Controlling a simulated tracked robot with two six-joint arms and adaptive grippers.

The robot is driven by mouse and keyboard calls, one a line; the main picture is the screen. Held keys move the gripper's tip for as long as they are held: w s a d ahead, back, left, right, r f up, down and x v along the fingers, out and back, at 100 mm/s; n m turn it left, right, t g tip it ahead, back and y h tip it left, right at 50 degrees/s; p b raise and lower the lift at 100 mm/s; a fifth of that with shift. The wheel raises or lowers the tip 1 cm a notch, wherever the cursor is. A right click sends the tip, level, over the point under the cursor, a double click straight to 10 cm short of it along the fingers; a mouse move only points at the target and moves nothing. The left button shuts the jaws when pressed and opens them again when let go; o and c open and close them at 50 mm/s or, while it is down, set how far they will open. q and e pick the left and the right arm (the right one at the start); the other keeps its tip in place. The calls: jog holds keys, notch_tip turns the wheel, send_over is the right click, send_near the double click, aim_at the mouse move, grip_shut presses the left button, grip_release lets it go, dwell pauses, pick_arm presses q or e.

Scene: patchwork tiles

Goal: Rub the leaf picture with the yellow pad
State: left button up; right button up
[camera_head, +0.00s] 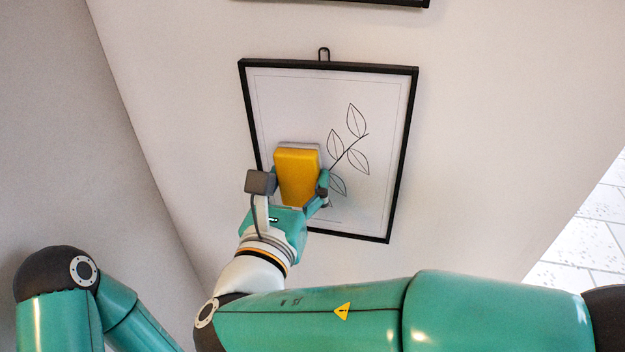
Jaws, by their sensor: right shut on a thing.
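The leaf picture (384,160) hangs on the white wall in a thin black frame, with a leafy sprig drawn on white paper. My right gripper (298,184) is shut on the yellow pad (297,175), with a finger on each side of it. The pad is in front of the left middle part of the picture, left of the sprig. Its pale far edge faces the paper; I cannot tell whether it touches. The gripper and pad hide the picture's lower left part. Of my left arm only links show at the lower left; its gripper is out of view.
A second black frame (385,2) shows its lower edge at the top of the view. A wall corner runs down the left side. Pale floor tiles (590,240) show at the right. The wall right of the picture is bare.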

jog(key=shift+w+a, duration=0.1)
jog(key=shift+a, duration=0.15)
jog(key=shift+s+a, duration=0.15)
jog(key=shift+s, duration=0.25)
jog(key=shift+v, duration=2.55)
jog(key=shift+s, duration=0.1)
